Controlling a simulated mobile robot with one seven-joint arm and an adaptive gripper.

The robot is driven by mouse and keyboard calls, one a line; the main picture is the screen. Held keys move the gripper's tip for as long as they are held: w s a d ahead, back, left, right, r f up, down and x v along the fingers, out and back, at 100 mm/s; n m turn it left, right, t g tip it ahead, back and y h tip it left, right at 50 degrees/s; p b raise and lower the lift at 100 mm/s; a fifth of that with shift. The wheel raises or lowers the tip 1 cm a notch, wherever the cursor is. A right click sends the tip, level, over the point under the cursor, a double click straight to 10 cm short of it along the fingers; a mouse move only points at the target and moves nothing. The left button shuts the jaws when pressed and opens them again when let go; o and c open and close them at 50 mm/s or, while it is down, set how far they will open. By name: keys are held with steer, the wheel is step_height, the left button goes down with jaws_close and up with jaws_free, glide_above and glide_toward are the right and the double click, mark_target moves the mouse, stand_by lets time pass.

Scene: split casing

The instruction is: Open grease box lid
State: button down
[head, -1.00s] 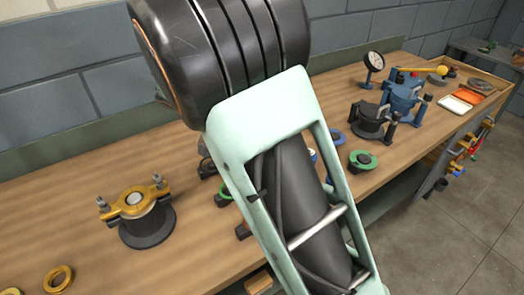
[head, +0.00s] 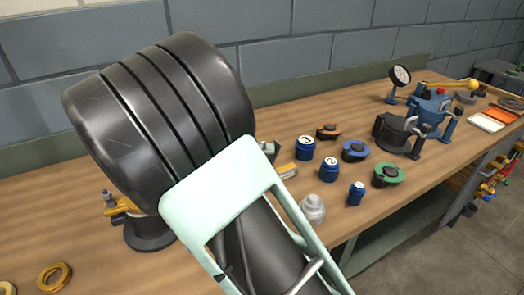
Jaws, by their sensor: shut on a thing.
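No grease box or lid can be made out for certain. A small grey and yellowish block (head: 287,170) lies on the bench just right of my arm, partly hidden by it; I cannot tell what it is. My arm's large black joint and pale green link fill the left and middle of the head view. My gripper is not visible; the arm may cover it.
Blue jars (head: 329,171), a pale grey jar (head: 313,208) and orange, blue and green flanged parts (head: 389,175) stand mid-bench. A dial gauge (head: 399,77) and black and blue casings (head: 397,135) stand right. A gold ring (head: 53,277) lies front left.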

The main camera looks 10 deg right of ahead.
steer(key=c, duration=1.9)
jaws_free()
steer(key=v, duration=1.2)
steer(key=shift+d, duration=0.15)
